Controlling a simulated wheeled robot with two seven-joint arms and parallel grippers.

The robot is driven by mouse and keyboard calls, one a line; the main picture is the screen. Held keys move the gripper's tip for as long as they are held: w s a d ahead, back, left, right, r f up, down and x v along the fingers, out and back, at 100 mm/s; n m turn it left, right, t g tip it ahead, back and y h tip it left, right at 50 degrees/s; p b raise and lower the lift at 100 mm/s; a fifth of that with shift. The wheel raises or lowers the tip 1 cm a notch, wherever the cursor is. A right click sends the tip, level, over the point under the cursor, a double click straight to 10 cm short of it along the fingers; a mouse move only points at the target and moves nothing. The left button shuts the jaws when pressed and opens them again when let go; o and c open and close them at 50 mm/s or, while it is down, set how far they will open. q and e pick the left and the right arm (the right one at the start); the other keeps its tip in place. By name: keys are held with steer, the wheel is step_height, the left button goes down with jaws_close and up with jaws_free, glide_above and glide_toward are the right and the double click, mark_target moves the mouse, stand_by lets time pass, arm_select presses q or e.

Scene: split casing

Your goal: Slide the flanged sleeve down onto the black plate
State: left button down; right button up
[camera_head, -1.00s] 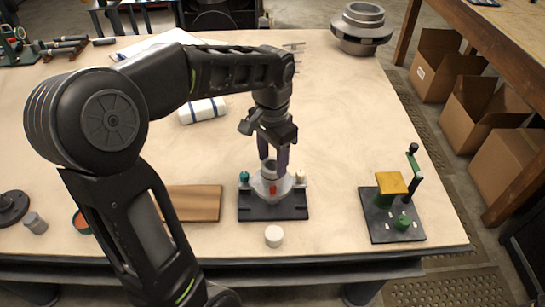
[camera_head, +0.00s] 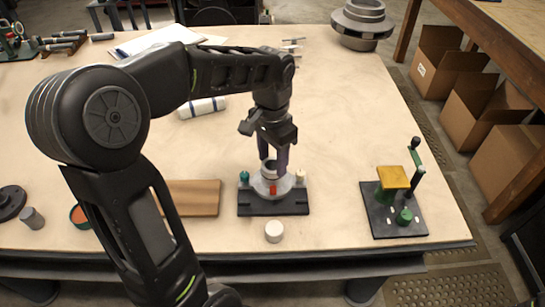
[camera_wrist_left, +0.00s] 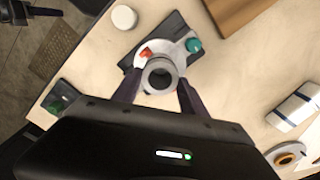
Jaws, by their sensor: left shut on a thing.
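The flanged sleeve (camera_head: 260,188) is a grey upright tube with a round flange and a red mark on its near side. It is over the middle of the black plate (camera_head: 272,209), low down; I cannot tell whether the flange touches it. My left gripper (camera_head: 273,166) is shut on the sleeve's tube from above. In the left wrist view the two dark fingers (camera_wrist_left: 160,96) are on either side of the sleeve's open ring (camera_wrist_left: 160,66). My right gripper is not in view.
A white round cap (camera_head: 274,231) lies in front of the plate. A wooden board (camera_head: 192,198) is to the left. A dark base with a yellow block (camera_head: 393,177) and a lever stands to the right. Clear tabletop lies behind the plate.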

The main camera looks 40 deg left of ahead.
mark_target(273, 168)
arm_select(q)
steer(key=shift+f+b, duration=1.2)
steer(key=shift+f, duration=0.4)
stand_by(1.3)
steer(key=c, duration=1)
jaws_free()
steer(key=o, duration=0.5)
steer(key=shift+f, duration=0.1)
steer(key=shift+r+p, duration=2.05)
steer(key=shift+r, duration=0.55)
